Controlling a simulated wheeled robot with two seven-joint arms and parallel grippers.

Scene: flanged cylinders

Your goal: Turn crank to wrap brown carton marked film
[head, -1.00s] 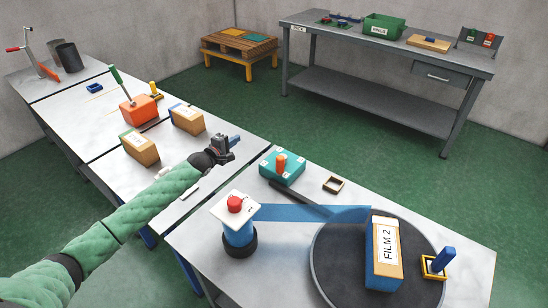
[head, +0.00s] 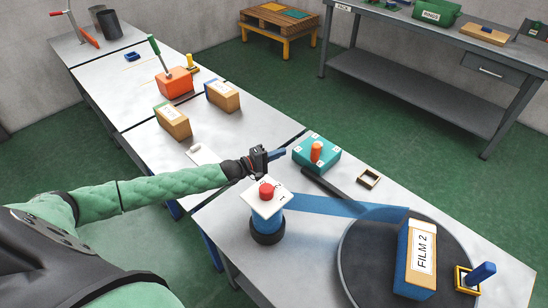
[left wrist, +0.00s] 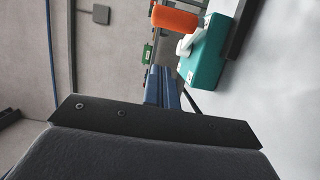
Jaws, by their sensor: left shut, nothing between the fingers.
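The brown carton marked FILM 2 (head: 402,258) stands on the dark round turntable (head: 357,270), with blue film (head: 335,207) running to its side from the blue roll (head: 268,224). The crank is a teal box (head: 325,141) with an orange handle (head: 316,152). In the left wrist view the orange handle (left wrist: 175,19) and teal box (left wrist: 207,52) are at upper right. My left gripper (head: 279,153) is shut and empty, just left of the teal box and apart from the handle; its blue fingers (left wrist: 161,86) show mid-frame. My right gripper is out of view.
A red knob (head: 266,191) on a white plate tops the film roll near my left wrist. A dark bar (head: 322,185), a small open frame (head: 369,178) and a blue post (head: 482,273) are on the same table. Other cartons (head: 172,122) stand on the table behind.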

